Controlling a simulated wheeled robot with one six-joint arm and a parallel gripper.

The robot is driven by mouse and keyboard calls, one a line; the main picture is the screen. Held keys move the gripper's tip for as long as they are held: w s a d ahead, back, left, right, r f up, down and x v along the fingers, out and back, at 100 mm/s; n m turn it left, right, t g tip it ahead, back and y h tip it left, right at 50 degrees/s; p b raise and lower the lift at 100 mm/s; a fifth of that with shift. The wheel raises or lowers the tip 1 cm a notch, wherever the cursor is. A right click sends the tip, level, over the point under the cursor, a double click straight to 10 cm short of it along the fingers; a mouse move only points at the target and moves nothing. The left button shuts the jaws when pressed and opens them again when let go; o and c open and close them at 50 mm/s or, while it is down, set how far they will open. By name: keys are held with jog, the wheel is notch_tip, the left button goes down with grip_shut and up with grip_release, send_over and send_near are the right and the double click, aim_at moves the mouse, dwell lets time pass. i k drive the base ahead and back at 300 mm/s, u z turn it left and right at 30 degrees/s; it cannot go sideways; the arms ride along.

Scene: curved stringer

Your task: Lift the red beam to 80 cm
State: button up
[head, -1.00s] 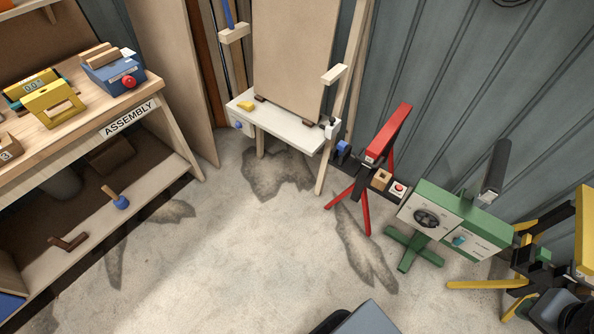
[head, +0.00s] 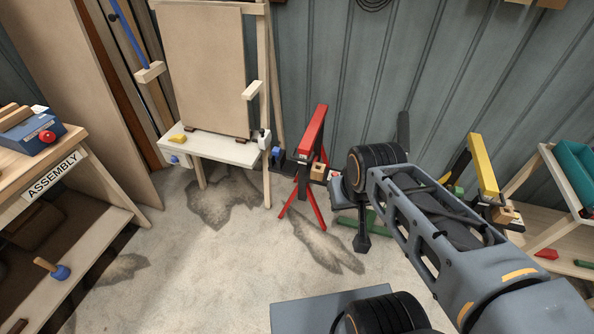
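The red beam (head: 314,132) slants across the top of a red stand with splayed legs (head: 303,205), in front of the grey corrugated wall. A black post with a wooden block (head: 318,172) is beside it. My arm reaches in from the lower right. Its dark end, with my gripper (head: 362,243), hangs to the right of the red stand and appears apart from the beam. The fingers are too small and dark to tell open from shut. The arm hides most of the green stand behind it; a green foot (head: 376,223) shows.
A wooden easel with a white shelf (head: 222,150) stands left of the red stand. The assembly bench (head: 60,165) is at the far left. A yellow beam (head: 483,165) and a rack with a teal bin (head: 575,172) are at right. Bare concrete floor lies in front.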

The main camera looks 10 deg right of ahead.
aim_at(306, 144)
jog(key=k, duration=0.6)
jog(key=u, duration=0.5)
jog(key=i, duration=1.3)
jog(key=z, duration=0.4)
